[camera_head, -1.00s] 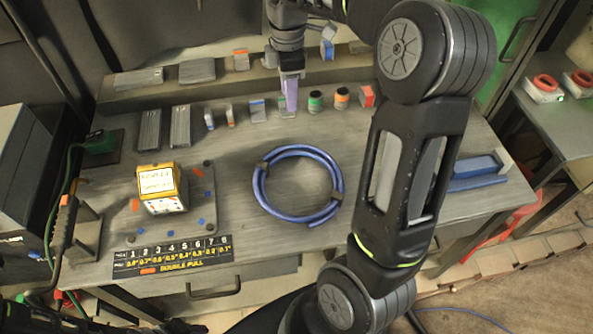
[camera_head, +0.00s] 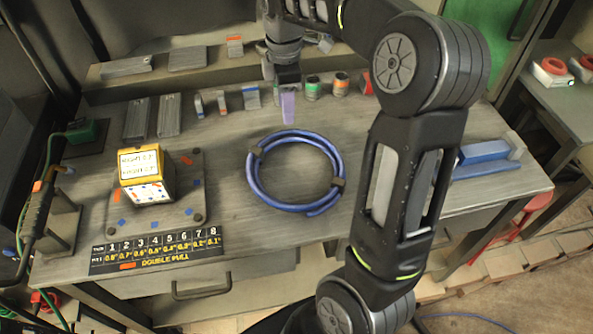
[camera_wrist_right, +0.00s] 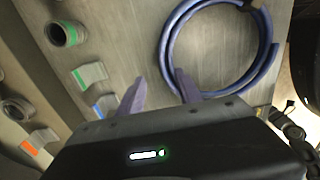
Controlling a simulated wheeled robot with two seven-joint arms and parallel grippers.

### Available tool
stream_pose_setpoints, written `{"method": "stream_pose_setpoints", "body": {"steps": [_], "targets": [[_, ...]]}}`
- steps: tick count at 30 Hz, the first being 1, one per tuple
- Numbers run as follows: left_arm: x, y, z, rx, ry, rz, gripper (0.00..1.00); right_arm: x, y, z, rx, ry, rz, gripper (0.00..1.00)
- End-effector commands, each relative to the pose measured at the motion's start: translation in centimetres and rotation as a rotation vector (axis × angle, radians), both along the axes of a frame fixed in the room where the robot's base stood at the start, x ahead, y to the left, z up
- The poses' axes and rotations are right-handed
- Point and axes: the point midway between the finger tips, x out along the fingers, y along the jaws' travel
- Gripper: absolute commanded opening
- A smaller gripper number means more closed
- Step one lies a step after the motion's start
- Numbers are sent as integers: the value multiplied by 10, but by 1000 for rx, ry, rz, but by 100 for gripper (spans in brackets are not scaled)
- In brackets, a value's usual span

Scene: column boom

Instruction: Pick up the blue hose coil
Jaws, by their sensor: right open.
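The blue hose coil (camera_head: 250,185) lies flat on the grey workbench, a ring of a few turns held by dark ties. In the right wrist view the coil (camera_wrist_right: 272,62) shows at the upper right, beyond the fingers. My right gripper (camera_head: 288,122) hangs from above at the back of the bench, just behind the coil and apart from it. In the right wrist view its two purple fingers (camera_wrist_right: 158,84) stand apart with nothing between them, so it is open and empty. My left gripper is not in view.
A yellow box (camera_head: 146,176) sits on a grey plate left of the coil, with a numbered black strip (camera_head: 158,250) in front. Small colored blocks and cylinders (camera_head: 312,88) line the back. A blue bar (camera_head: 484,152) lies at right. Bare bench surrounds the coil.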

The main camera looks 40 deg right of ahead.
Motion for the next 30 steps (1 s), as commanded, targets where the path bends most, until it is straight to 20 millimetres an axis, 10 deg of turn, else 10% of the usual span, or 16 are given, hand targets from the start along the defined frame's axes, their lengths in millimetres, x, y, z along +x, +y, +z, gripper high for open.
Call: {"method": "stream_pose_setpoints", "body": {"steps": [30], "targets": [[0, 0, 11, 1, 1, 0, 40, -2, 0, -65, 1, 4, -1, 42]]}}
